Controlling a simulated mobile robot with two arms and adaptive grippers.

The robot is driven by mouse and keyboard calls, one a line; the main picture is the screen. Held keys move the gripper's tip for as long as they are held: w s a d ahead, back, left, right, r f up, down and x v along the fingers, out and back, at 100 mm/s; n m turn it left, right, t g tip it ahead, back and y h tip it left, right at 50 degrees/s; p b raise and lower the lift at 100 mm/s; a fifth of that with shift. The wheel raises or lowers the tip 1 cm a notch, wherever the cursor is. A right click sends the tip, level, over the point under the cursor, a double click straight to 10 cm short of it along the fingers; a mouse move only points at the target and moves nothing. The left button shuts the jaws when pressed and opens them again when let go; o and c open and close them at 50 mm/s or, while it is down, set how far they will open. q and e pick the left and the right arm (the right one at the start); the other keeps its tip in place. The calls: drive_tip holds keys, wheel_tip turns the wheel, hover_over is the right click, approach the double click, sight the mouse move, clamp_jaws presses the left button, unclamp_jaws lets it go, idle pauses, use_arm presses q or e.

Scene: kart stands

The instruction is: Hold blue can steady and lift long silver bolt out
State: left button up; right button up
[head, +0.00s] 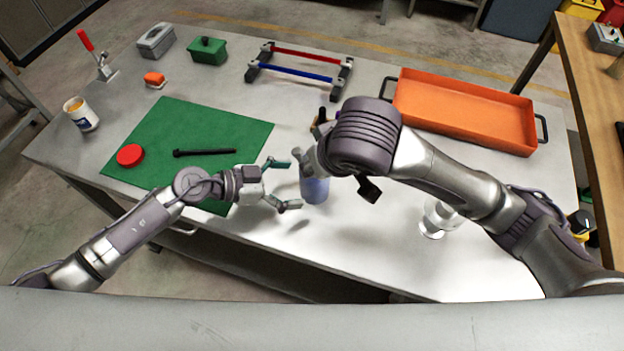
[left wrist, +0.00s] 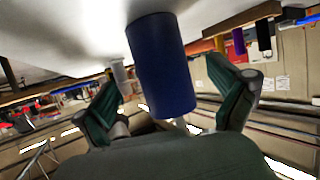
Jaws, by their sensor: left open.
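The blue can (head: 315,189) stands on the grey bench at the front middle, its top partly covered by my right arm. My left gripper (head: 284,184) is open just left of the can, its fingers pointing at it. In the left wrist view the blue can (left wrist: 163,70) shows between the two spread fingers, with gaps on both sides. My right gripper (head: 310,158) is over the can's top, mostly hidden by its own wrist, so its fingers cannot be read. I do not see the long silver bolt; the can's mouth is hidden.
A green mat (head: 225,125) bears a black bolt-like piece (head: 208,152) and a red round lid (head: 130,155). A white cup (head: 82,114) stands at left. Behind are a red-and-blue rail stand (head: 300,75) and an orange tray (head: 465,112). A clear-looking silvery piece (head: 437,218) stands at right.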

sight(315, 182)
use_arm(q)
drive_tip(key=x, duration=0.5)
drive_tip(key=shift+w+d+f, duration=0.15)
drive_tip(key=shift+d, duration=0.15)
